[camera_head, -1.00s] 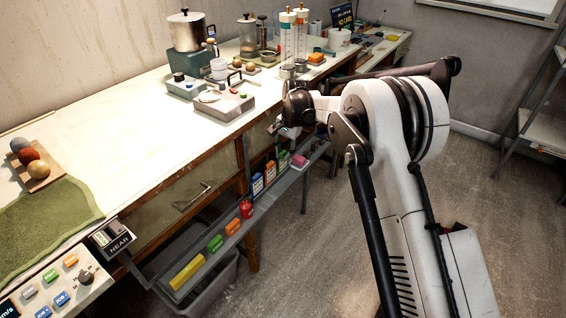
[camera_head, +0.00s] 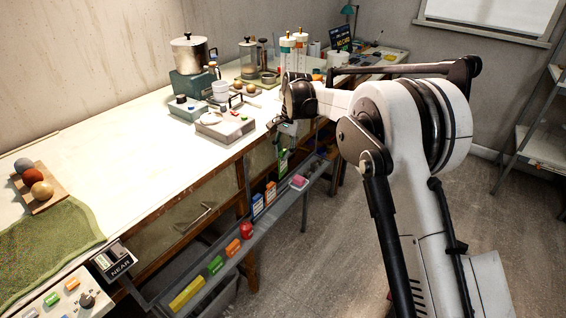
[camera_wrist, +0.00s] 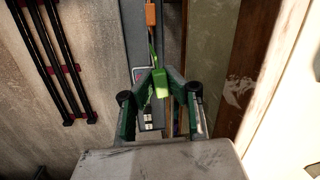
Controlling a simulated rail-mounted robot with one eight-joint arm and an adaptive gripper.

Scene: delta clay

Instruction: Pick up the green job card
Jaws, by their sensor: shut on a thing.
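The green job card (camera_wrist: 161,84) is bright green and sits between the fingertips of my gripper (camera_wrist: 160,76) in the wrist view. My gripper is shut on it. In the head view the green card (camera_head: 283,159) is a narrow strip below my wrist, above the rail at the bench front; my arm and gripper partly hide it. An orange card (camera_head: 270,192) and a blue card (camera_head: 257,205) stand upright in the rail nearby.
The grey rail (camera_head: 290,199) runs along the bench front and carries a pink block (camera_head: 298,181), a red item (camera_head: 246,230), and orange, green and yellow blocks. The white bench top (camera_head: 120,135) lies left. Open floor is to the right.

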